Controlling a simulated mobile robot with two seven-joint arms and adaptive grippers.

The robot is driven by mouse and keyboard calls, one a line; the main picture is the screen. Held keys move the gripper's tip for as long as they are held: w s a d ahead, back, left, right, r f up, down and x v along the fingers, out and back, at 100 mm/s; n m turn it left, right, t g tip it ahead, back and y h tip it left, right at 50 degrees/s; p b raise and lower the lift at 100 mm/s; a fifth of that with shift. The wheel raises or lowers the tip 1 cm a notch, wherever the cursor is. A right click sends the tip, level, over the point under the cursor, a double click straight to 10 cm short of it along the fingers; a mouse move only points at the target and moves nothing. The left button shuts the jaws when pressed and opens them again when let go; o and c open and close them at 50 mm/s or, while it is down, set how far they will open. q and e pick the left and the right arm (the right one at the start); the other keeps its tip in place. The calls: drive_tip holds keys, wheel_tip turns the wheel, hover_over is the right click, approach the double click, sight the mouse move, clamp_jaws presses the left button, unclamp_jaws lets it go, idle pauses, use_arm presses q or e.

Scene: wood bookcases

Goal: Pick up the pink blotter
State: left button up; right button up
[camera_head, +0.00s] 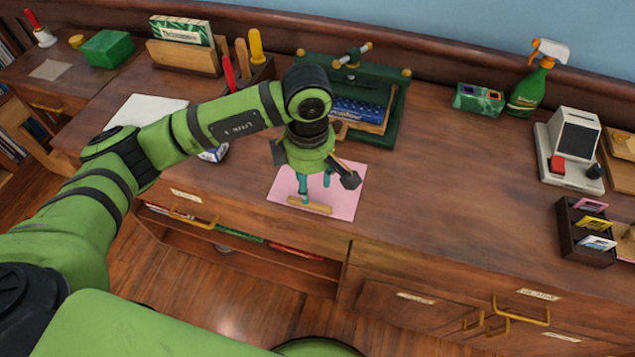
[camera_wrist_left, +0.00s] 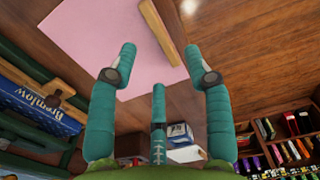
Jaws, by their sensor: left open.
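The pink blotter (camera_head: 346,190) is a flat pink sheet lying on the wooden desk top, near its front edge. A light wooden strip (camera_head: 312,206) lies along its front part; it also shows in the left wrist view (camera_wrist_left: 158,28). My left gripper (camera_head: 315,184) is above the blotter, pointing down, with its teal fingers spread and nothing between them. In the left wrist view the blotter (camera_wrist_left: 85,45) fills the upper left, beyond the open fingers (camera_wrist_left: 156,72). My arm and gripper hide part of the blotter in the head view. My right gripper is not in view.
Behind the blotter stands a dark green stand (camera_head: 398,110) with a blue box (camera_head: 358,110). White paper (camera_head: 150,110) lies to the left. At the right are a green spray bottle (camera_head: 530,88), a white device (camera_head: 572,135) and a dark card holder (camera_head: 582,230). The desk middle right is clear.

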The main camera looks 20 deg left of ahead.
sight(310, 201)
use_arm(q)
drive_tip(key=f+p, duration=0.1)
drive_tip(key=f, duration=0.2)
drive_tip(key=f+p, duration=0.1)
drive_tip(key=f, duration=0.2)
drive_tip(key=shift+w+a+f, duration=0.1)
drive_tip(key=shift+w+a, duration=0.05)
drive_tip(key=shift+a, duration=0.05)
drive_tip(key=shift+f, duration=0.3)
clamp_jaws()
